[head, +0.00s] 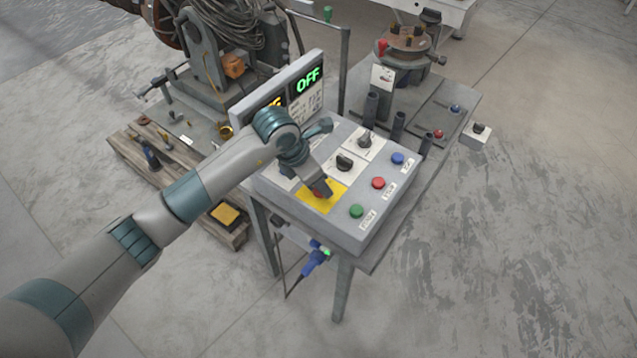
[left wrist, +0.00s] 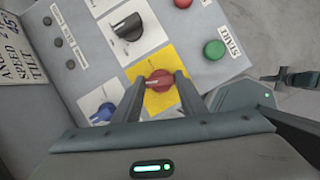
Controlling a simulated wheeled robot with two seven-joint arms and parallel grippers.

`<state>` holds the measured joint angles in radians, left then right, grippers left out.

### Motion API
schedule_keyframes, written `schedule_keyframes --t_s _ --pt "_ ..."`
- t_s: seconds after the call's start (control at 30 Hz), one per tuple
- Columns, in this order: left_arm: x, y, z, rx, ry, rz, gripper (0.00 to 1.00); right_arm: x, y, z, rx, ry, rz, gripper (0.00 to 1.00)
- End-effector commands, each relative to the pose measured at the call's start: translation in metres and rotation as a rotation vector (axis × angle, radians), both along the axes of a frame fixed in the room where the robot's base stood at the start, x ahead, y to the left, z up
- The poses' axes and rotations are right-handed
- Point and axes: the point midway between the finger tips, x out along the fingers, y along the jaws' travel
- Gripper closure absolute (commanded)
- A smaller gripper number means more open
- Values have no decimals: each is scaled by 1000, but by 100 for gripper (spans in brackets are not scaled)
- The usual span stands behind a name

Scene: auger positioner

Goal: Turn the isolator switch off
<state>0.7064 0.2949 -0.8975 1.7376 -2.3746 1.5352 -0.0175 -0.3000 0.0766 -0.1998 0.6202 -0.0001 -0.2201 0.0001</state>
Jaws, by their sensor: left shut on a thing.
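The isolator switch is a red rotary knob on a yellow plate (head: 325,198) at the near left of the grey control box (head: 345,232). In the left wrist view the red knob (left wrist: 160,81) sits between two dark fingers, with a pale mark towards its left side. My left gripper (head: 322,193) reaches down onto the knob and is shut on it. In the head view the gripper hides most of the knob. The upright display (head: 308,80) reads OFF in green; a second, yellow readout is mostly hidden behind my left wrist. My right gripper is not seen.
Near the switch are a black knob (head: 345,162), a second dark knob (head: 365,139) and a blue knob (left wrist: 104,113). Green (head: 357,211), red (head: 378,183) and blue (head: 398,158) buttons line the right side. Open floor lies to the right.

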Motion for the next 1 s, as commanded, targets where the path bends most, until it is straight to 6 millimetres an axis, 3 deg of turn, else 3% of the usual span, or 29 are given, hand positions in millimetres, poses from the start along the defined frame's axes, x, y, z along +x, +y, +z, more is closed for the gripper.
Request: schedule_keyframes --t_s 0.5,1.0 --pt "-2 -2 -1 1 -1 352 85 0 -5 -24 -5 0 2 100" --pt "-2 -2 0 0 0 404 85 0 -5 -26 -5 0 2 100"
